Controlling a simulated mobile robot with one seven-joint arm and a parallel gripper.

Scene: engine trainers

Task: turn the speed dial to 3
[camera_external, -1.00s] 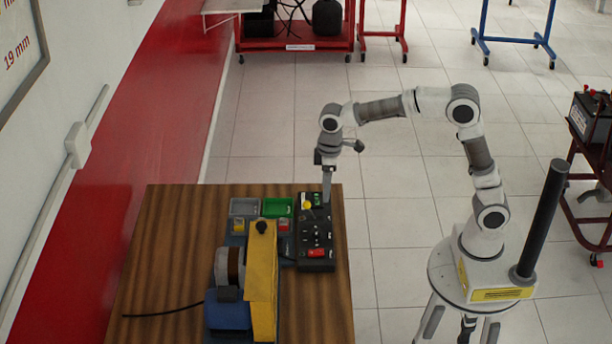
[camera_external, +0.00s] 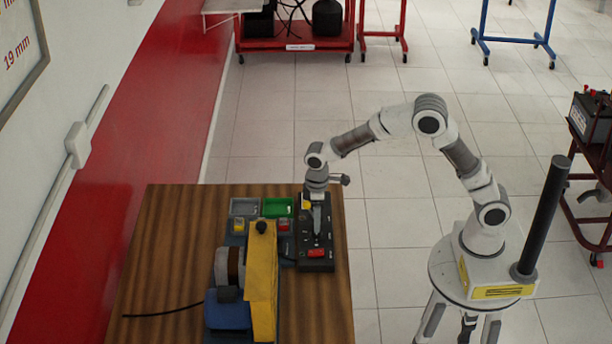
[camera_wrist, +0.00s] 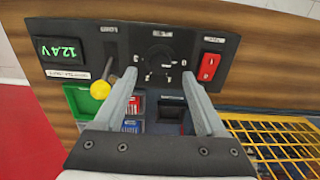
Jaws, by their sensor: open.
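The speed dial (camera_wrist: 160,57) is a round black knob on the black control panel (camera_wrist: 212,32) in the wrist view. Pale marks surround it, too small to read surely. My gripper (camera_wrist: 160,82) is open, with one finger to each side of the dial in that view; I cannot tell whether the fingers touch it. In the external view my gripper (camera_external: 317,232) points down over the middle of the panel (camera_external: 316,266) and hides the dial there.
A yellow-knobbed lever (camera_wrist: 100,89) stands close to the left finger. A yellow guard (camera_external: 262,280) and small bins (camera_external: 276,207) stand left of the panel.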

